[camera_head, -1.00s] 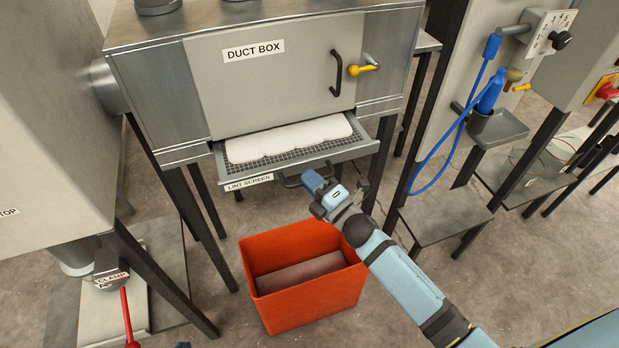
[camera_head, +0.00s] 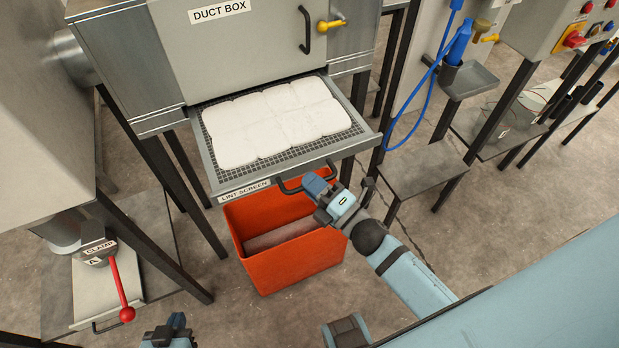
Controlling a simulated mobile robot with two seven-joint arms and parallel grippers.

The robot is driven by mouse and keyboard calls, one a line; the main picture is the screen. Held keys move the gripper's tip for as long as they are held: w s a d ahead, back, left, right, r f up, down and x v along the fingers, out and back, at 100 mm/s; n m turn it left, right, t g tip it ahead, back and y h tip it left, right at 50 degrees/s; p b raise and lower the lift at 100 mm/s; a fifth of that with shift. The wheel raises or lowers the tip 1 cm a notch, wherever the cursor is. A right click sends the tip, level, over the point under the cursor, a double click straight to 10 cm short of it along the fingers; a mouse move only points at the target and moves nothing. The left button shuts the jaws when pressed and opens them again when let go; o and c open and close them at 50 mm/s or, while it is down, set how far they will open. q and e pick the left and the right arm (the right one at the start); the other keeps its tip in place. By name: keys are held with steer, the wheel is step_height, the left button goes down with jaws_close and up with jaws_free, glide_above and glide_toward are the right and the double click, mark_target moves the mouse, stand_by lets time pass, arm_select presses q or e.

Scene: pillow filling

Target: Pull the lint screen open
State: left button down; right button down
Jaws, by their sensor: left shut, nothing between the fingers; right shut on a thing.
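The lint screen (camera_head: 196,148) is a grey mesh drawer sticking well out of the front of the duct box (camera_head: 250,50). A thick white lint pad (camera_head: 275,122) lies on its mesh. Its dark handle (camera_head: 290,187) is on the front edge, right of the LINT SCREEN label. My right gripper (camera_head: 314,186) is shut on the handle; its fingers partly hide the handle's right part. My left gripper (camera_head: 172,332) is at the bottom edge of the picture, away from the screen, partly cut off. It is shut and empty.
An orange bin (camera_head: 285,262) stands on the floor below the screen's front edge. A clamp with a red lever (camera_head: 122,290) is at the lower left. A grey side shelf (camera_head: 425,172) and a blue hose (camera_head: 405,138) are to the right.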

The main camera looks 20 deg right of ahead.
steer(key=c, duration=1.2)
jaws_free()
steer(key=b+v, duration=0.2)
steer(key=v, duration=1.1)
steer(key=shift+s+d+f, duration=0.1)
steer(key=shift+s+d, duration=0.1)
steer(key=shift+s, duration=0.15)
steer(key=a+f+m+g+h+p, duration=0.1)
steer(key=m+g+p, duration=0.1)
steer(key=m, duration=0.5)
steer(key=a+f+m+g+h+p, duration=0.1)
steer(key=f+m+g+h+p, duration=0.1)
steer(key=m+p, duration=0.2)
steer(key=a+f+m+g+h+p, duration=0.1)
steer(key=m+g+h+p, duration=0.1)
steer(key=m, duration=0.7)
steer(key=shift+s+f+m+g+p, duration=0.2)
steer(key=shift+s+m+g+p, duration=0.3)
steer(key=shift+p, duration=0.4)
